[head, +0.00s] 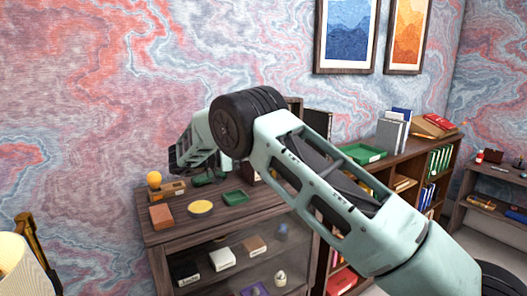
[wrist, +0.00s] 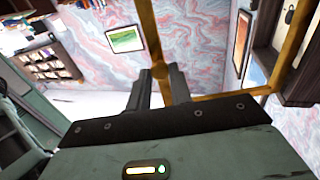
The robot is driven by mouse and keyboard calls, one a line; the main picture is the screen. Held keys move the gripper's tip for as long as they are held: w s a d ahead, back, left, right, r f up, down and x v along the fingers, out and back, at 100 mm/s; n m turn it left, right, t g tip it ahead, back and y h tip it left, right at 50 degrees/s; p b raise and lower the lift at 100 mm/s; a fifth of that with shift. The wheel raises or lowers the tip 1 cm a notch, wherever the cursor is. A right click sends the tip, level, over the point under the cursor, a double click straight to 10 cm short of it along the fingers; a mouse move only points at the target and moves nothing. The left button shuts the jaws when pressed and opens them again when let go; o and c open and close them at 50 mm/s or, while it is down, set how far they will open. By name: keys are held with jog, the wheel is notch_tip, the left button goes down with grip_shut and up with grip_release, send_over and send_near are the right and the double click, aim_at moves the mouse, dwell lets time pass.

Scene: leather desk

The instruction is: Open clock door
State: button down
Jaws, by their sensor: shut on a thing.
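In the wrist view, my gripper (wrist: 163,88) has its two fingers close together at the lower corner of a brass-framed door (wrist: 147,25). The fingers are shut on the door's edge; the exact contact is partly hidden. The frame stands at an angle to the dark wooden clock case (wrist: 297,75) at the right, so the door looks swung out. A pale face (wrist: 284,22) shows partly inside the case. In the head view, my arm covers most of the clock, and my fingertips cannot be made out.
A bookcase (head: 455,150) stands at the right. Framed pictures (head: 346,35) hang on the wall.

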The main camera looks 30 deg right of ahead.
jog(key=shift+w+a+r+m+g, duration=0.2)
jog(key=shift+w+a+m+g, duration=0.2)
jog(key=shift+g, duration=0.2)
jog(key=c, duration=1.3)
grip_release()
jog(key=shift+a, duration=0.1)
jog(key=shift+f, duration=0.1)
jog(key=shift+b+v, duration=0.6)
jog(key=shift+v, duration=3.15)
